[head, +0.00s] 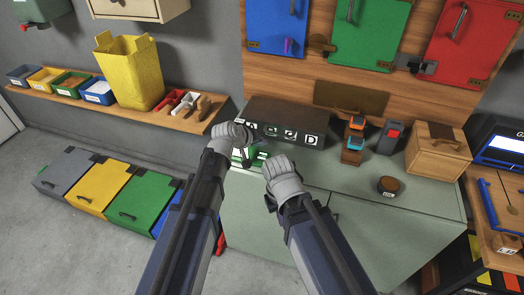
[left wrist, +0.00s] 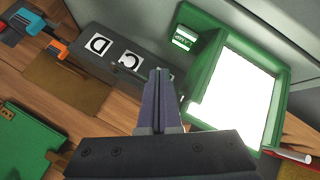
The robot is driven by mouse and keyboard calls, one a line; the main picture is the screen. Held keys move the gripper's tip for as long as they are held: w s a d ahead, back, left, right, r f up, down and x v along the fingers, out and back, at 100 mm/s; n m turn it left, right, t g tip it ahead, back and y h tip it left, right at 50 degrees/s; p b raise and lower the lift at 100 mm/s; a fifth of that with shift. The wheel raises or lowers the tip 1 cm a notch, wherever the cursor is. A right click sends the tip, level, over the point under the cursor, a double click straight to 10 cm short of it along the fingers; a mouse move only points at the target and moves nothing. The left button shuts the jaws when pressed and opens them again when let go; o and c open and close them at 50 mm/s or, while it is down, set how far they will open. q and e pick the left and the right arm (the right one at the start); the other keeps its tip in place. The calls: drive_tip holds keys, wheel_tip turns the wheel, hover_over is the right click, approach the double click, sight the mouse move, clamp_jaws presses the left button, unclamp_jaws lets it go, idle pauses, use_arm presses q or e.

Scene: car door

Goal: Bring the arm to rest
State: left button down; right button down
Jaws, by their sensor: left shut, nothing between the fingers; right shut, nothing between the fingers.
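My left gripper (head: 256,134) is the higher one in the head view, in front of the dark box and above the left part of the worktop. Its two fingers (left wrist: 158,98) are closed together with nothing between them in the left wrist view. My right gripper (head: 271,202) is lower and nearer, in front of the worktop's front edge. It is small and partly hidden by its own wrist, and it is shut and empty. Both arms reach forward from the bottom of the head view. Neither gripper visibly holds anything.
A dark box (head: 285,113) with letter labels stands on the greenish worktop (head: 345,183). A green-framed bright panel (left wrist: 272,127) lies beside it. A wooden box (head: 437,155), orange-and-blue items and a round brown piece (head: 388,185) stand right. Coloured doors hang behind. Floor is free at lower left.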

use_arm(q)
drive_tip(key=shift+r+p, duration=0.45)
drive_tip(key=shift+r, duration=0.3)
use_arm(e)
drive_tip(key=shift+r, duration=0.75)
use_arm(q)
drive_tip(key=shift+f, duration=0.1)
